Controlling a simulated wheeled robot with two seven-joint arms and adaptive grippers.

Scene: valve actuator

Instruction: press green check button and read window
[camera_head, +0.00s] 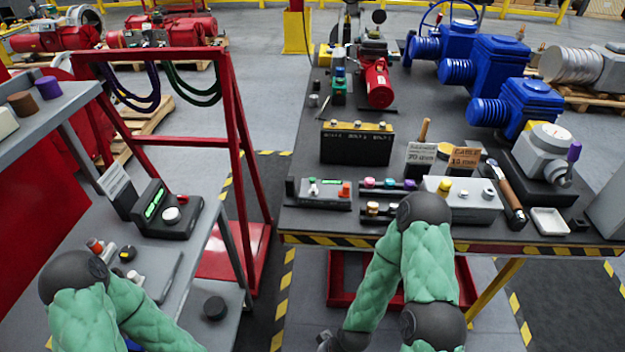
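On the left bench, a black device (166,228) has a lit green window (155,203), a white knob (172,215) and a red part. I cannot tell which is the check button's unit, and the windows are too small to read. My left arm is folded at the lower left, with its gripper out of view. My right arm is folded before the table; a dark part at its end (340,342) shows no clear fingers.
A black case (357,143), a grey box with yellow and white knobs (462,200), a white tray (549,221) and blue actuators (497,62) crowd the table. A red frame with hanging cables (240,150) stands between bench and table.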

